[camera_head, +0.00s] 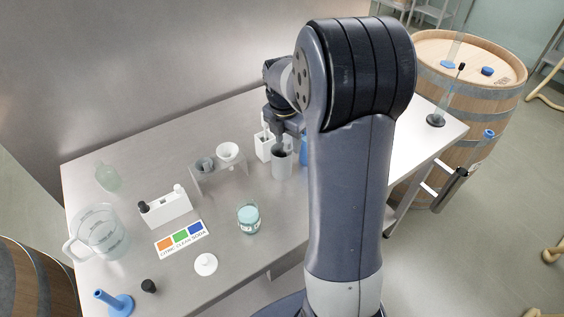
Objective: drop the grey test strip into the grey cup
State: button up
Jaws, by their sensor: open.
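The grey cup (282,166) is a plain upright cylinder standing toward the back of the steel table, just left of my arm. My gripper (281,143) points down right above the cup's mouth, partly hidden by my own arm. Its jaws are open, though the gap between them is too small to make out. I cannot pick out the grey test strip; it may be hidden by the gripper or the cup wall.
A white box (264,146) stands close left of the cup, and a blue object (304,151) close right. A stand (220,179) with grey and white funnels is further left.

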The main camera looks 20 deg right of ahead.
notch_tip(320, 180, up, 10)
jog(key=a, duration=0.1)
jog(key=shift+s+r+b, duration=0.25)
jog(key=shift+s+b, duration=0.05)
jog(key=shift+b, duration=0.05)
jog(key=f, duration=0.7)
jog(key=d+f+p, duration=0.1)
jog(key=f, duration=0.3)
jog(key=shift+w, duration=0.25)
notch_tip(320, 180, up, 3)
jog(key=shift+f+p, duration=0.1)
jog(key=shift+p, duration=0.95)
jog(key=shift+r+p, duration=0.8)
jog(key=shift+r, duration=0.25)
